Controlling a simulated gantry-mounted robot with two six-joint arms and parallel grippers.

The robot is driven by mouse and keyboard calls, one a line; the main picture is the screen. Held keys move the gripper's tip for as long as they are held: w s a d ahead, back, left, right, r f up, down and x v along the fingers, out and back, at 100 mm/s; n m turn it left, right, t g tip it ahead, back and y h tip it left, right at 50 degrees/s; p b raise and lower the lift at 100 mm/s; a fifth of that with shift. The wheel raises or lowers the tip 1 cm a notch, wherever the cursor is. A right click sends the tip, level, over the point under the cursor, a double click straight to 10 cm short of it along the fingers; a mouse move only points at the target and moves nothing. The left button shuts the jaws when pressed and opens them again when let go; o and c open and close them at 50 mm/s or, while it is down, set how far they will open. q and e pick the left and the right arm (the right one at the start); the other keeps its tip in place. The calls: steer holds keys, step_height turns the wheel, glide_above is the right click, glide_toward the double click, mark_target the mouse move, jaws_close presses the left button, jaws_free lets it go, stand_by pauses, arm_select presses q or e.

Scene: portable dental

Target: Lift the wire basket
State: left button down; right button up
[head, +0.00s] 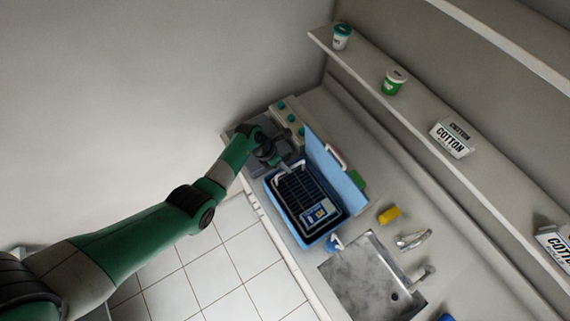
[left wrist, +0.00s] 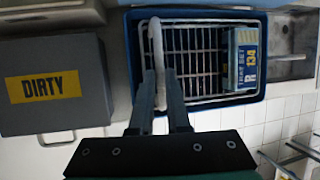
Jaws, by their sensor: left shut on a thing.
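The wire basket (head: 292,190) sits inside an open blue box (head: 272,203) on the counter. It also shows in the left wrist view (left wrist: 198,48), with its white handle (left wrist: 156,50) at the left end. My left gripper (left wrist: 159,82) is shut on that white handle. In the head view my left gripper (head: 281,165) is at the upper left end of the basket, and the fingertips are small there. A blue and yellow box labelled as a tray set (head: 319,213) lies in the basket's lower right part. My right gripper is in neither view.
The blue lid (head: 335,170) stands open behind the box. A grey box labelled DIRTY (left wrist: 55,86) is beside it. A sink (head: 365,280), a yellow item (head: 388,215) and a tap (head: 412,240) are to the right. A shelf (head: 440,150) runs above.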

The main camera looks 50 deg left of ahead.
arm_select(q)
steer(key=shift+r, duration=0.1)
steer(key=c, duration=0.9)
jaws_free()
steer(key=shift+d, duration=0.1)
steer(key=p+v, duration=0.3)
steer(key=v, duration=0.8)
steer(key=shift+s+r, duration=0.1)
steer(key=shift+r, duration=0.1)
